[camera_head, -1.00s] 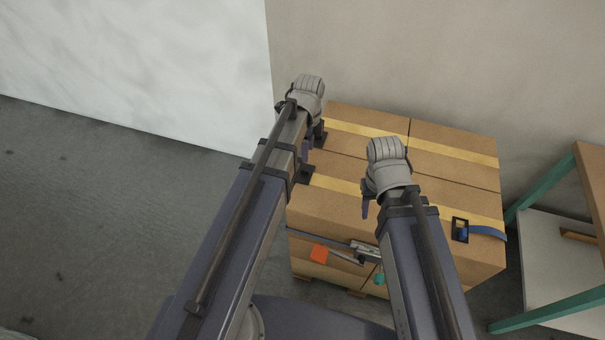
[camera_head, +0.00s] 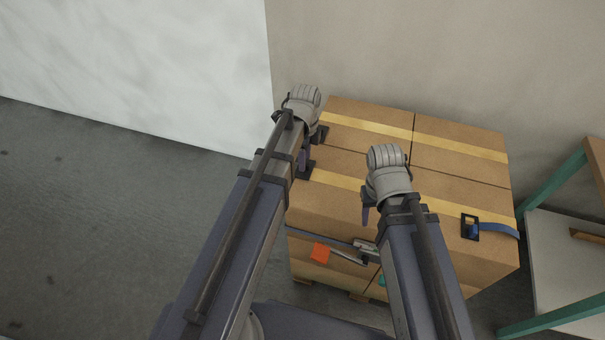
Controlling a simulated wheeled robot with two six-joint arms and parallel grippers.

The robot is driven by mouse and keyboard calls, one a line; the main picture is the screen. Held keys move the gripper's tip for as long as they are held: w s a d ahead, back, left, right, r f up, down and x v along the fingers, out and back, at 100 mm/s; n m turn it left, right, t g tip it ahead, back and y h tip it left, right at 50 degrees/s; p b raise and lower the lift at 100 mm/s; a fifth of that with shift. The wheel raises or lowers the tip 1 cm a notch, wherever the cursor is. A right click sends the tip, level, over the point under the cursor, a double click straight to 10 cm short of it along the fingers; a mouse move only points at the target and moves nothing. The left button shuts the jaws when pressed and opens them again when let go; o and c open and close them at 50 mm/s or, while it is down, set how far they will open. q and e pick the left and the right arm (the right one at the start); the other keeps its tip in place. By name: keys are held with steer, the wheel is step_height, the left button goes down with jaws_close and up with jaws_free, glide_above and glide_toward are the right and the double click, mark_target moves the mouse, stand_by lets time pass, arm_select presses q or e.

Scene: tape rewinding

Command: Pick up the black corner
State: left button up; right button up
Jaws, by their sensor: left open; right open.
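Several black corners sit on the stack of cardboard boxes (camera_head: 450,150). One black corner (camera_head: 470,227) lies at the right front, with a blue strap (camera_head: 500,228) running from it. Two more, a far-left black corner (camera_head: 321,134) and a near-left black corner (camera_head: 307,170), sit on the left edge by the yellow bands. My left gripper (camera_head: 303,160) is at the left edge, close to these two; its arm hides much of it, and contact cannot be told. My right gripper (camera_head: 366,208) is above the front of the boxes, left of the strapped corner, open and empty.
An orange tag (camera_head: 320,253) and a metal buckle (camera_head: 366,247) are on the front face. A shelf with teal legs (camera_head: 550,318) stands at the right. A pale wall (camera_head: 130,70) is behind left, with clear grey floor (camera_head: 90,230) below it.

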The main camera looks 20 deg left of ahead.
arm_select(q)
steer(key=shift+f+b, duration=0.4)
steer(key=shift+f, duration=0.5)
steer(key=shift+r, duration=0.1)
steer(key=shift+c, duration=0.2)
jaws_close()
